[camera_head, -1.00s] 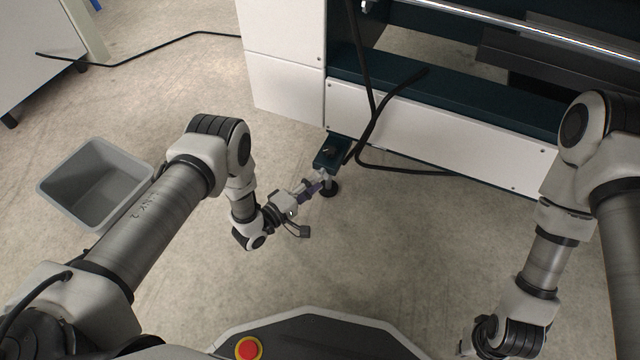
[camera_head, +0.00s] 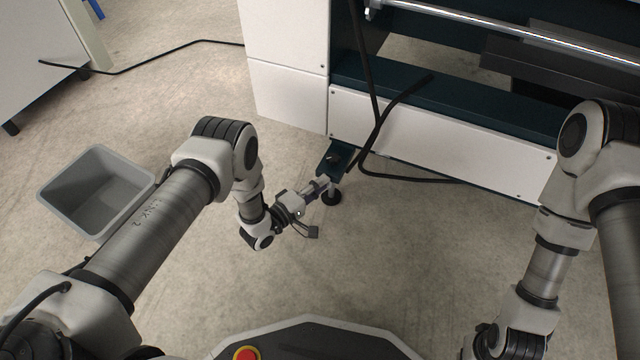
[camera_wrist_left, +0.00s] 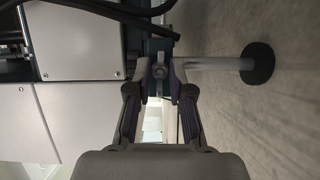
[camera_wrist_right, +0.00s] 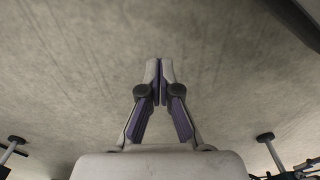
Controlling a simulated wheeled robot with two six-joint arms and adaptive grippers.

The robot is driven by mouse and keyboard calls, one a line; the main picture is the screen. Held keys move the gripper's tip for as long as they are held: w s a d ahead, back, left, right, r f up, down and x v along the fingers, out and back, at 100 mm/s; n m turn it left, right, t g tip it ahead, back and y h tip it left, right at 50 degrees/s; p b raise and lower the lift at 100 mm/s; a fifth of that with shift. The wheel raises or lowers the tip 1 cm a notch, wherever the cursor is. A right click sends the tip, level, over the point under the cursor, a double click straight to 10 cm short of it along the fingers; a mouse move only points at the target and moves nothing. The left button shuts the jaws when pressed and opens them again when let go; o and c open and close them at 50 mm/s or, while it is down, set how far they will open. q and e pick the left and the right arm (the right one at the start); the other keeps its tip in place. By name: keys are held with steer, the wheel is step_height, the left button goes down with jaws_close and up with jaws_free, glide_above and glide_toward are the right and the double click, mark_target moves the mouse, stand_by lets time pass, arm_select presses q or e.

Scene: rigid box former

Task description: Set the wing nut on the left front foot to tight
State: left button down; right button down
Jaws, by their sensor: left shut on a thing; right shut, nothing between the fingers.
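The left front foot is a round black pad (camera_head: 332,198) on a pale stem, under a dark green bracket (camera_head: 338,155) at the machine's corner. In the left wrist view the pad (camera_wrist_left: 257,63) and stem (camera_wrist_left: 212,63) lie sideways at the upper right. The wing nut (camera_wrist_left: 160,71) is a small grey metal part at the stem's bracket end, between my left fingertips. My left gripper (camera_head: 323,186) is shut on it, and the fingers partly hide it. My right gripper (camera_wrist_right: 160,68) is shut and empty above bare floor.
The white machine panel (camera_head: 440,142) stands behind the foot. A black cable (camera_head: 372,135) hangs down close to the bracket and runs along the floor. A grey bin (camera_head: 97,192) stands at the left beside my left arm. The floor in front is clear.

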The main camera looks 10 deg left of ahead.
arm_select(q)
steer(key=m+y+p, duration=0.2)
steer(key=m+p, duration=0.1)
steer(key=m, duration=0.1)
steer(key=m+g+y+p, duration=0.1)
steer(key=m+y+p, duration=0.1)
steer(key=m+p, duration=0.2)
steer(key=m+y+p, duration=0.2)
steer(key=m+p, duration=0.2)
steer(key=m, duration=0.1)
steer(key=shift+s+d+r+g+y, duration=0.1)
steer(key=shift+d+r+g+y, duration=0.1)
steer(key=shift+d+g+y, duration=0.2)
stand_by(0.5)
steer(key=c, duration=1.3)
jaws_free()
steer(key=shift+a, duration=0.1)
steer(key=v, duration=1.2)
